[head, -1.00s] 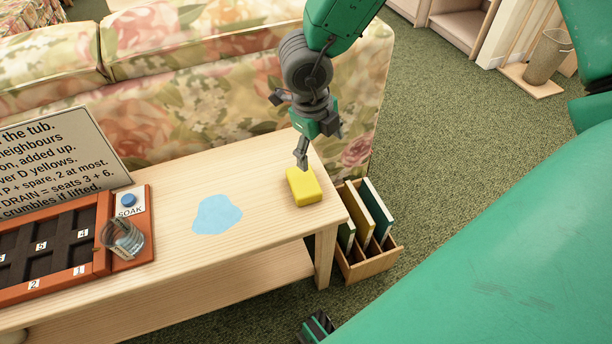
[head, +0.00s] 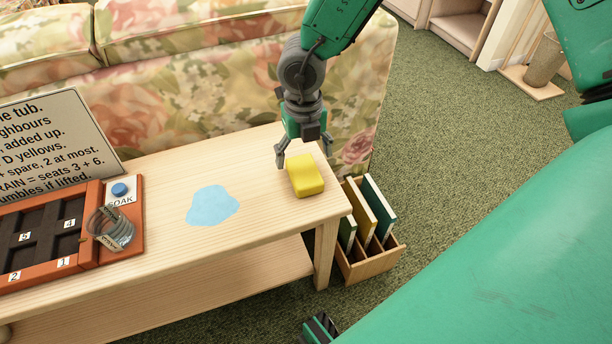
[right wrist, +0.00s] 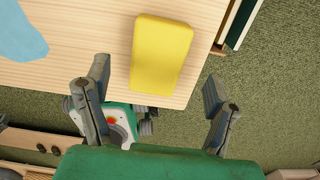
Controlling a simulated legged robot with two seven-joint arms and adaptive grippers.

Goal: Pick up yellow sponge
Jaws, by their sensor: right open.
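The yellow sponge (head: 306,175) lies flat on the light wood table near its right end. In the right wrist view the sponge (right wrist: 162,52) lies ahead of the fingertips, sideways between the lines of the two fingers. My right gripper (head: 304,152) is open and empty at the far side of the sponge. One finger shows left of the sponge and the other at its far right. In the right wrist view both fingers of my gripper (right wrist: 157,76) are spread wider than the sponge. Contact with the sponge cannot be told. My left gripper is not seen.
A blue patch (head: 212,205) lies on the table (head: 262,222) left of the sponge. A file rack (head: 371,264) stands by the table's right end. A floral sofa (head: 215,95) is behind.

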